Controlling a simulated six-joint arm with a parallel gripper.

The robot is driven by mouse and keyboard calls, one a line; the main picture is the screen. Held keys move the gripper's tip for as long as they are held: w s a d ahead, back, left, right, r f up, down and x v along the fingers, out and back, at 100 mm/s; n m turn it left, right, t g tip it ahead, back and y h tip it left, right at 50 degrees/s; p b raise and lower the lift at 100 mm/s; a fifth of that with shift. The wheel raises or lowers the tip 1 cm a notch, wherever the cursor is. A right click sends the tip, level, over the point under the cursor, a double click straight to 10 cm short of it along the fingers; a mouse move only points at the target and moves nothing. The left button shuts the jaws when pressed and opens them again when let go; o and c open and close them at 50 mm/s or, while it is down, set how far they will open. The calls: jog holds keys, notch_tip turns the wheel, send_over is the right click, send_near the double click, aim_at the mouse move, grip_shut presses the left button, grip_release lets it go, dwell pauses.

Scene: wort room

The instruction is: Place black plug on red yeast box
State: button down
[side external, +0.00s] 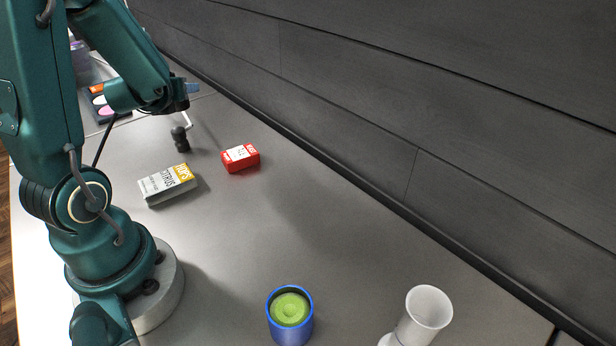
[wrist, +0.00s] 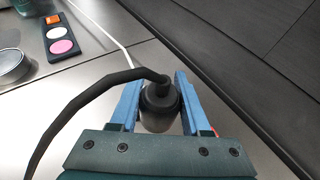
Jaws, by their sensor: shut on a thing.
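My gripper (wrist: 155,85) is shut on the black plug (wrist: 160,92), which shows between its two blue fingers in the wrist view. A thick black cable curves from the plug's top towards the lower left. In the side view my gripper (side external: 184,94) is above the table, and its own body hides much of the grip. A small dark thing (side external: 181,141) shows just below it; I cannot tell whether it is the plug or a separate object. The red yeast box (side external: 240,158) lies on the table to the right of and below my gripper, its top bare.
A grey and yellow hops box (side external: 168,184) lies left of the red box. A blue cup (side external: 290,326) with a green inside and a white cup (side external: 426,312) stand at the front. The dark wall (side external: 400,110) bounds the right.

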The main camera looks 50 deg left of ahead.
jog(key=s+n+g+y, duration=0.2)
jog(key=s, duration=0.1)
jog(key=n+g, duration=0.2)
send_over(245, 156)
jog(key=a, duration=0.4)
notch_tip(245, 156, down, 7)
jog(key=shift+w+a+f, duration=0.1)
jog(key=shift+w+f, duration=0.05)
jog(key=shift+f, duration=0.85)
jog(key=shift+w+a+f, duration=0.1)
jog(key=shift+f, duration=0.9)
jog(key=shift+f, duration=0.1)
jog(key=shift+c, duration=1.8)
grip_release()
